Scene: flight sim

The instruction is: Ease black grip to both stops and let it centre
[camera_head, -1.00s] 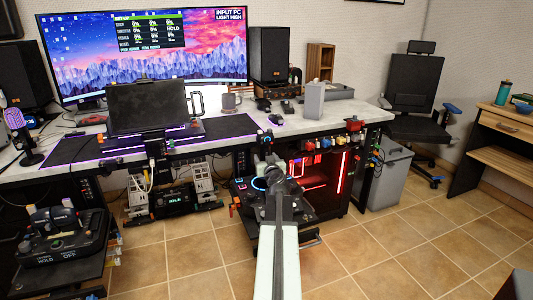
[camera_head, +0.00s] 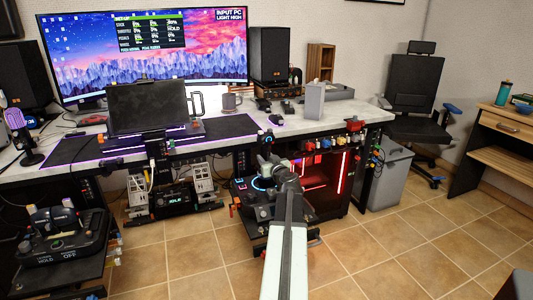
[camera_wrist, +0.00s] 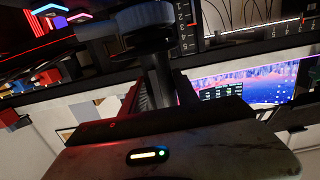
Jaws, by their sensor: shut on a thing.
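The black grip (camera_head: 266,143) stands on a dark stick base (camera_head: 262,207) at the right end of the desk, in front of the red-lit PC case. In the head view my arm hides most of the grip. My gripper (camera_wrist: 158,92) is shut on a black upright shaft (camera_wrist: 157,75), which passes between its two jaws in the tilted wrist view. A dark rounded part (camera_wrist: 130,25) crosses the shaft above the jaws. The monitor (camera_head: 150,55) shows a table of percentages, with "HOLD" in its right column.
The desk (camera_head: 340,115) carries a laptop-like dark screen (camera_head: 148,105), a mug (camera_head: 231,101) and speakers. A left-hand control unit (camera_head: 62,240) stands on a low stand. A grey bin (camera_head: 391,175) is right of the PC case (camera_head: 325,180).

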